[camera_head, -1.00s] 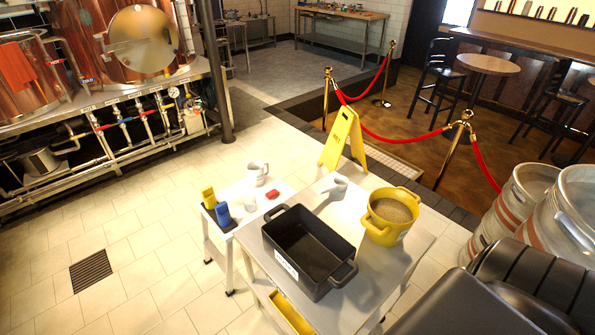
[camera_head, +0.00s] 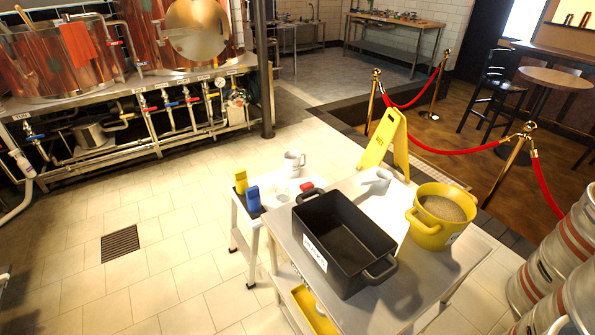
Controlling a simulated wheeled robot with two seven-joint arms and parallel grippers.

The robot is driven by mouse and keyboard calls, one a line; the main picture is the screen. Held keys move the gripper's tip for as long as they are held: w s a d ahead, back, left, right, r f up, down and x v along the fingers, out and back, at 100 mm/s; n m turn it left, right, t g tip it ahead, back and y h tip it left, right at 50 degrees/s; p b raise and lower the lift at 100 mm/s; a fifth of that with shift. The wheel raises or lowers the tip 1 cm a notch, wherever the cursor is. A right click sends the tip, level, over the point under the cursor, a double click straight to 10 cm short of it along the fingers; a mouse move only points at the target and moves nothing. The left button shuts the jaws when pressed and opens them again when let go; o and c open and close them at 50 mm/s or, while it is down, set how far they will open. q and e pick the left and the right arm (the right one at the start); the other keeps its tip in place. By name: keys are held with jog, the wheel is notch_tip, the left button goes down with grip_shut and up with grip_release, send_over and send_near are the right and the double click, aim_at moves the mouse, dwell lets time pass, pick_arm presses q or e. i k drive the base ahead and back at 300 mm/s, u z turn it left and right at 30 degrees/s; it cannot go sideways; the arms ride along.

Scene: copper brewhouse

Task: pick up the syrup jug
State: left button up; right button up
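A white jug with a handle (camera_head: 293,161), which may be the syrup jug, stands upright at the back of a small white side cart (camera_head: 240,214). No label on it can be read. A small clear cup (camera_head: 282,192) and a red item (camera_head: 306,186) are in front of it. Neither of my grippers can be made out in the head view, and nothing is touching the jug.
A larger cart (camera_head: 405,298) carries a black bin (camera_head: 352,222), a yellow pot of grain (camera_head: 427,234) and a white scoop (camera_head: 375,181). A yellow floor sign (camera_head: 385,140) stands behind. Kegs (camera_head: 541,270) stand right.

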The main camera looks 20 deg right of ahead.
aim_at(293, 165)
jog(key=k, duration=1.65)
jog(key=u, duration=0.6)
jog(key=i, duration=7.15)
jog(key=z, duration=0.8)
